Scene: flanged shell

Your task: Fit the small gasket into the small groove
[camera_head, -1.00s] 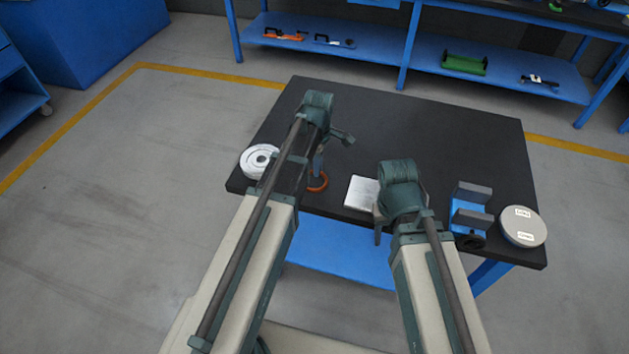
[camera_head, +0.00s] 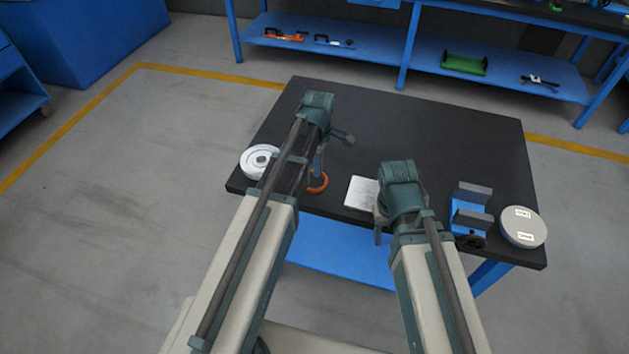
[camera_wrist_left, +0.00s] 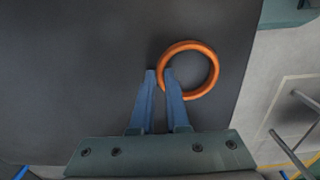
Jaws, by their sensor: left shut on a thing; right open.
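The small gasket looks like an orange ring (camera_head: 319,183) near the front edge of the black table; it also shows in the left wrist view (camera_wrist_left: 213,82). My left gripper (camera_wrist_left: 159,72) is shut on the ring's left side, with one finger on each side of its band. In the head view the left gripper (camera_head: 317,172) is partly hidden by its own arm. A silver-white round part (camera_head: 256,163) with concentric rings lies at the table's left edge; I cannot tell which ring is the small groove. My right gripper (camera_head: 379,233) is open and empty by the front edge.
A pale square plate (camera_head: 361,192) lies between the arms. A blue fixture with dark jaws (camera_head: 470,215) and a grey disc with two labels (camera_head: 523,227) stand at the right. The rear of the table (camera_head: 430,130) is clear.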

